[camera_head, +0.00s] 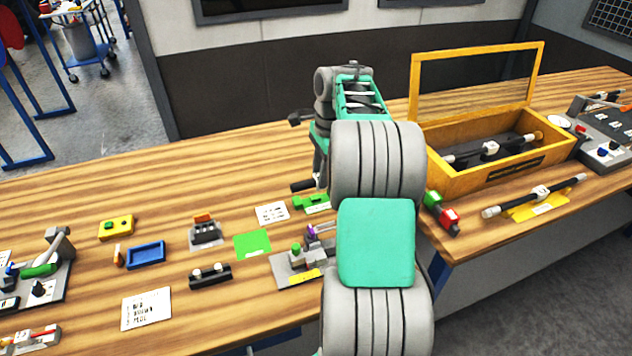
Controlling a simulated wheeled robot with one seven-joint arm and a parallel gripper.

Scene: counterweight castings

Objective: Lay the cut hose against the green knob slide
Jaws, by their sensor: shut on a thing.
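My gripper (319,178) hangs over the wooden table, pointing down, partly hidden by my own arm. It is shut on a short dark cylinder, which looks like the cut hose (302,185). The hose lies roughly level between the fingers; whether it touches the table is hard to tell. A grey base with a green knob, which looks like the green knob slide (288,270), stands nearer the camera, below the gripper in the picture. It has a yellow label and a purple part, and my arm hides its right side. The hose is apart from it.
A green block (308,203) and a white card (271,213) lie between hose and slide. A green mat (252,243) and a black block (210,275) lie left. A yellow open-lidded box (480,180) stands right. The table's back left is clear.

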